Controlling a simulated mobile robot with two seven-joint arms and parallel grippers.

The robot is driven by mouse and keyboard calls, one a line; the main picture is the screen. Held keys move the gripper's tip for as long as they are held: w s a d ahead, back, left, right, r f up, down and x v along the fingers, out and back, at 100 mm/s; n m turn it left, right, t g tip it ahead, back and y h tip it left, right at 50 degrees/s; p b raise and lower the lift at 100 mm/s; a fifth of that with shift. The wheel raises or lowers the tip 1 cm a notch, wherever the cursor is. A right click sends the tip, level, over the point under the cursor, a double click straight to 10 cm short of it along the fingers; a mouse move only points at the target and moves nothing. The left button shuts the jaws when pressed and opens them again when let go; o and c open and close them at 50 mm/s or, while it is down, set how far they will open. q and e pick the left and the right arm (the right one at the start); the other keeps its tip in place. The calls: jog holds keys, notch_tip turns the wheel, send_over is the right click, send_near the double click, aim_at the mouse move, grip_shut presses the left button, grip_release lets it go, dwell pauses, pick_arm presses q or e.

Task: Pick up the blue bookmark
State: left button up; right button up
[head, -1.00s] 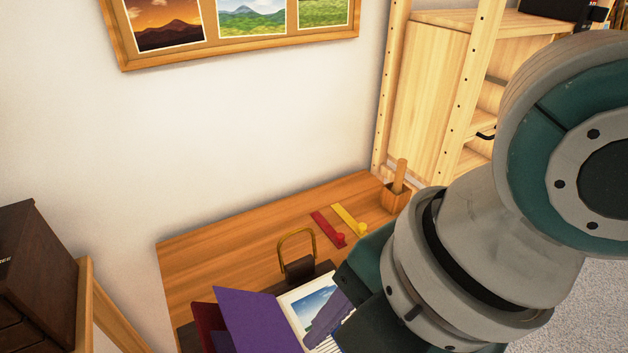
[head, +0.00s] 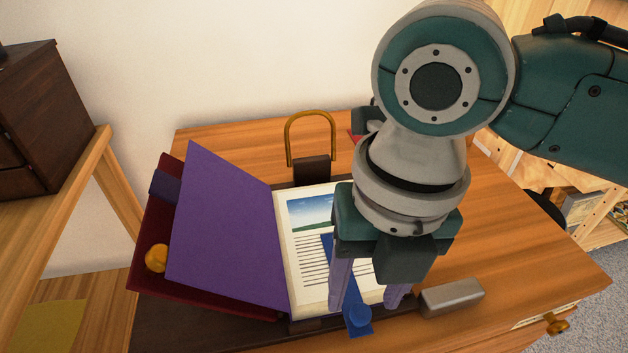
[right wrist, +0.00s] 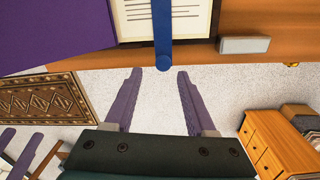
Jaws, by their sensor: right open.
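The blue bookmark (head: 354,315) lies on the page of an open book (head: 290,262), with its lower end reaching past the book's front edge. In the head view my right arm hides part of it. In the right wrist view the bookmark (right wrist: 162,35) hangs down at the top centre, ahead of the fingertips. My right gripper (head: 368,303) is open, its purple fingers pointing down close to the bookmark's lower end. In the right wrist view the gripper (right wrist: 155,75) has nothing between its fingers.
The book has a purple cover (head: 225,235) raised at the left. A brass-handled holder (head: 310,135) stands behind it. A grey block (head: 452,297) sits right of the book on the wooden desk (head: 530,270). A dark box (head: 40,120) stands far left.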

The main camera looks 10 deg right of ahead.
aim_at(364, 311)
jog(key=f, duration=0.1)
jog(key=f+b, duration=0.1)
jog(key=f, duration=0.2)
jog(key=shift+w+d+f, duration=0.1)
jog(key=shift+d, duration=0.15)
jog(key=shift+f+b, duration=0.3)
jog(key=shift+f, duration=0.25)
jog(key=shift+c, duration=0.4)
grip_shut()
